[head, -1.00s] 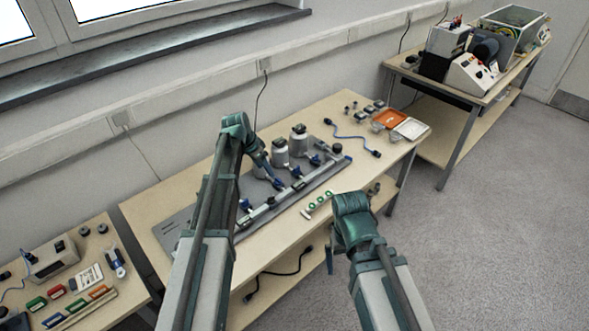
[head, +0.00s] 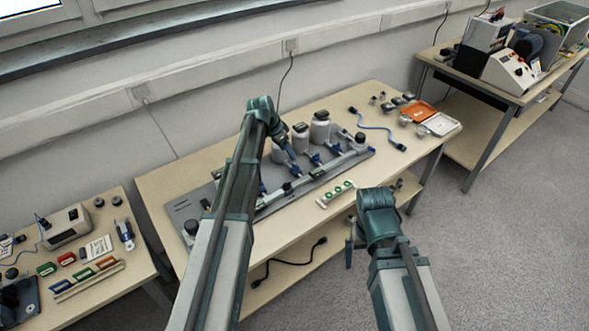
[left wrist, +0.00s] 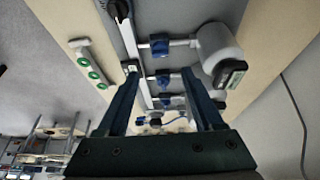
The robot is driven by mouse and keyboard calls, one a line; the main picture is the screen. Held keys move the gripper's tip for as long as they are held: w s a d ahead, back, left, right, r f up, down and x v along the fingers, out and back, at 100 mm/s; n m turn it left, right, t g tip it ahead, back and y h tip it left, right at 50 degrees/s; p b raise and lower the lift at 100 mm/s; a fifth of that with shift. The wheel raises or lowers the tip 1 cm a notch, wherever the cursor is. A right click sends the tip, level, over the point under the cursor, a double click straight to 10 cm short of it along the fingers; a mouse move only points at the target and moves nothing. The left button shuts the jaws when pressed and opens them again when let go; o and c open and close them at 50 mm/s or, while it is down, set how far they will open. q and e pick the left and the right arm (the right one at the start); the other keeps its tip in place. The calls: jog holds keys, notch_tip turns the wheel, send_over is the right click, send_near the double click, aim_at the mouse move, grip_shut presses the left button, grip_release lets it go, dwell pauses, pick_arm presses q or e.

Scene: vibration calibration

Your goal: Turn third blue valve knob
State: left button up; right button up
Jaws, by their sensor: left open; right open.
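The grey valve panel (head: 190,205) lies on the middle bench, with a pipe and a row of blue valve knobs. One blue knob (head: 315,158) shows right of my left gripper (head: 290,155), which hangs over the row, open and empty. In the left wrist view, two blue knobs (left wrist: 160,47) (left wrist: 163,78) line up along the pipe, and another blue knob (left wrist: 164,102) appears between the open fingers (left wrist: 161,74). Whether the fingers touch a knob cannot be told. My right gripper (head: 350,250) is open, low before the bench's front edge; its fingers are partly hidden.
Grey canisters (head: 320,127) stand behind the valves. A white strip with green rings (head: 336,194) lies near the front edge. Side benches stand left and right.

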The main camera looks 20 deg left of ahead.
aim_at(295, 165)
pick_arm(q)
jog(key=b+x, duration=0.7)
jog(key=x, duration=0.2)
jog(key=shift+f, duration=0.2)
jog(key=shift+r, duration=0.1)
grip_shut()
